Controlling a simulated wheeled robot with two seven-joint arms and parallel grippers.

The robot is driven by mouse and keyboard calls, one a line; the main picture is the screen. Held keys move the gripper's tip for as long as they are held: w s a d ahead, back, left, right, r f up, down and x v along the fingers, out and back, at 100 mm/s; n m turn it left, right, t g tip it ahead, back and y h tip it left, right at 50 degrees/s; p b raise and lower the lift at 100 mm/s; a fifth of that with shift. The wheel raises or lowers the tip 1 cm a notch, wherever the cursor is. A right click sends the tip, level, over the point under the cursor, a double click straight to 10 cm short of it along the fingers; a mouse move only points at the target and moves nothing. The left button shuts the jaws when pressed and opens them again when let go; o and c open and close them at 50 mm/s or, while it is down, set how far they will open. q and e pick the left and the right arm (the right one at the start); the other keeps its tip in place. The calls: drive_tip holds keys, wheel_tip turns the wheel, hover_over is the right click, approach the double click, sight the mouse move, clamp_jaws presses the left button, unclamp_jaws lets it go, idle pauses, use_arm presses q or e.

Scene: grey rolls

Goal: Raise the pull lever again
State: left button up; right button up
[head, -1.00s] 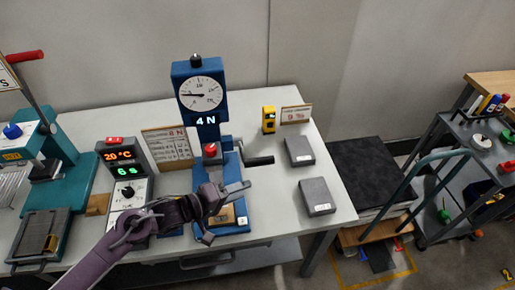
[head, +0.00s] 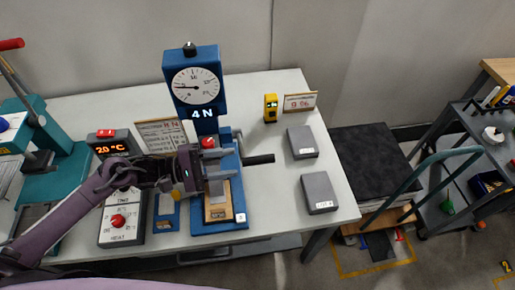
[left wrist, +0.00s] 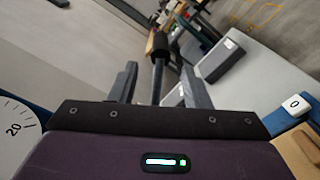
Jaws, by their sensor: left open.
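The blue tester (head: 193,75) has a round dial and a "4 N" readout. Its pull lever (head: 258,159) is a black bar that sticks out to the right of the blue column. My left gripper (head: 219,168) is open and empty in front of the column, with its fingers pointing right toward the lever. In the left wrist view, the lever (left wrist: 159,70) shows as a dark rod with a thicker black grip, lying between the two open fingers (left wrist: 157,82) and beyond them. I cannot tell whether they touch it. My right gripper is not in view.
A brown-topped block (head: 217,207) sits on the tester's base below my gripper. A control box (head: 119,215) is partly behind my left arm. Two grey blocks (head: 302,142) (head: 320,192) lie to the right. A teal press (head: 60,150) stands at left.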

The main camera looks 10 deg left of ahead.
sight(247, 161)
use_arm(q)
drive_tip(key=x, duration=0.2)
drive_tip(key=p+x, duration=0.1)
drive_tip(key=x, duration=0.3)
drive_tip(key=shift+s+d+r+p, duration=0.2)
drive_tip(key=shift+d+p, duration=0.15)
drive_tip(key=shift+p, duration=0.05)
drive_tip(key=shift+w+d, duration=0.25)
drive_tip(key=shift+d, duration=0.1)
drive_tip(key=shift+d+f, duration=0.1)
drive_tip(key=shift+d, duration=0.05)
clamp_jaws()
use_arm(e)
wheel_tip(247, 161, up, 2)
